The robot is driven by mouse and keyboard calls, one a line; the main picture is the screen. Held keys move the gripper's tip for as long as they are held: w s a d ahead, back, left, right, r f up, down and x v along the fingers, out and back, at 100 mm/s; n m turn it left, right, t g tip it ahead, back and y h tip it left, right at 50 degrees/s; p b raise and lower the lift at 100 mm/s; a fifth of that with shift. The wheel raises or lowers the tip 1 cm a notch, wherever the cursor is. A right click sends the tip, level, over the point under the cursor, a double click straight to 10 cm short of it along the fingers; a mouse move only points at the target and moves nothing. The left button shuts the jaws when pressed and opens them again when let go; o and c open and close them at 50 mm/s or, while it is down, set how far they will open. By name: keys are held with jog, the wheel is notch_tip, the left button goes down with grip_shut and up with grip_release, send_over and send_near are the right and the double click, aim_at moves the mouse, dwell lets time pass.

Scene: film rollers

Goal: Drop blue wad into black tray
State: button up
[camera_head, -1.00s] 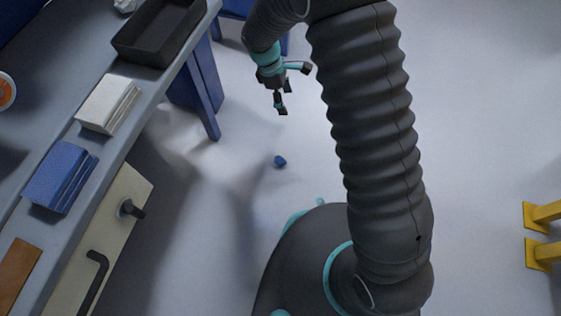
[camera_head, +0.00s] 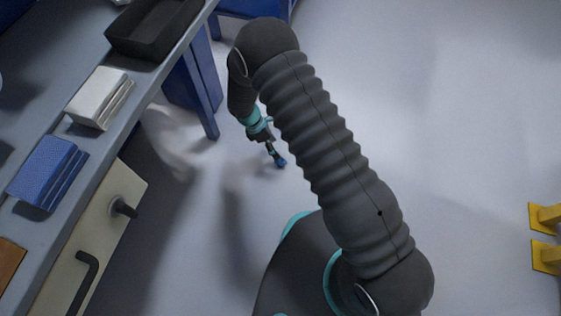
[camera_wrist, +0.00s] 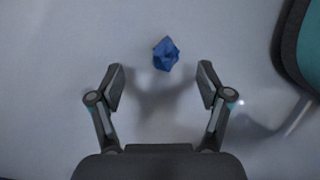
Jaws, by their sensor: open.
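The blue wad (camera_wrist: 166,54) lies on the floor, crumpled and small. In the wrist view it sits just ahead of the gap between my fingertips, apart from both. My gripper (camera_wrist: 161,83) is open and empty. The black tray (camera_head: 152,30) stands at the far end of the grey bench and looks empty.
The bench (camera_head: 105,140) on the left also carries a white stack (camera_head: 97,98) and a blue stack (camera_head: 46,172). Blue legs (camera_head: 196,90) stand near the bench's far end. Yellow feet (camera_head: 545,236) are at the right. The floor between is clear.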

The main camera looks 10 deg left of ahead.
aim_at(280, 161)
jog(key=shift+s+a+b+x, duration=0.1)
jog(key=shift+b+x, duration=0.1)
jog(key=shift+x, duration=0.9)
jog(key=shift+s+a+b+x, duration=0.1)
jog(key=shift+b+x, duration=0.05)
jog(key=shift+x, duration=0.95)
jog(key=shift+s+b+x, duration=0.15)
jog(key=shift+b+x, duration=0.05)
jog(key=shift+x, duration=0.95)
jog(key=c, duration=1)
